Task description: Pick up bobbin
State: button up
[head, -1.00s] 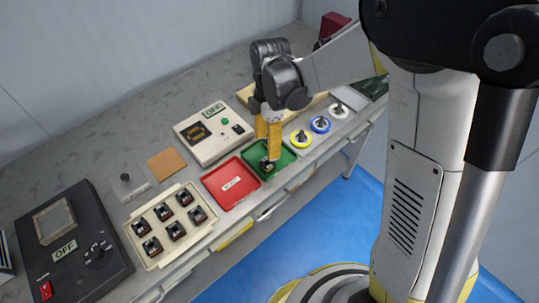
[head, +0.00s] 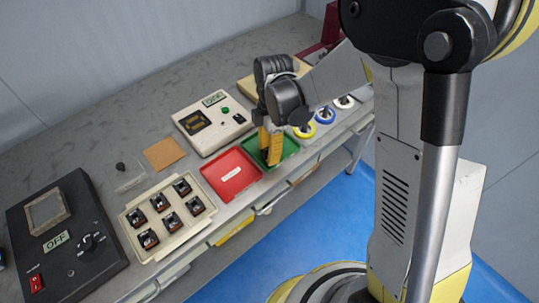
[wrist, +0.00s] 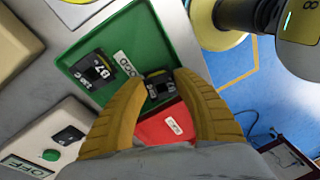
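Several dark bobbins stand in a beige tray (head: 128,222) at the front left in the head view; one bobbin (head: 172,221) is in its front row. Two more dark bobbins lie in the green tray (wrist: 135,30) in the wrist view. One bobbin (wrist: 90,72), marked B7, lies left of my fingers. The other bobbin (wrist: 158,87) shows between and beyond my fingertips, its sides partly hidden by them. My gripper (head: 270,160) points down over the green tray, with its yellow fingers apart. It also shows in the wrist view (wrist: 160,80) and looks open.
A red tray (head: 231,174) stands between the beige and green trays. Behind are a tester with an OFF display (head: 212,122) and a brown pad (head: 165,154). A black OFF unit (head: 68,235) is at left. Wire spools, one blue (head: 325,115), stand right of my gripper.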

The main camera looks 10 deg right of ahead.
jog(key=c, duration=0.4)
jog(key=shift+r, duration=0.45)
grip_shut()
notch_tip(320, 180, up, 4)
jog(key=p, duration=0.2)
jog(key=shift+s+d+p, duration=0.1)
jog(key=shift+p, duration=0.25)
jog(key=s+d+r+p, duration=0.3)
jog(key=s+d+r, duration=0.3)
jog(key=s+d, duration=0.1)
jog(key=shift+s+d+p, duration=0.25)
jog(key=shift+d+p, duration=0.1)
jog(key=shift+d, duration=0.45)
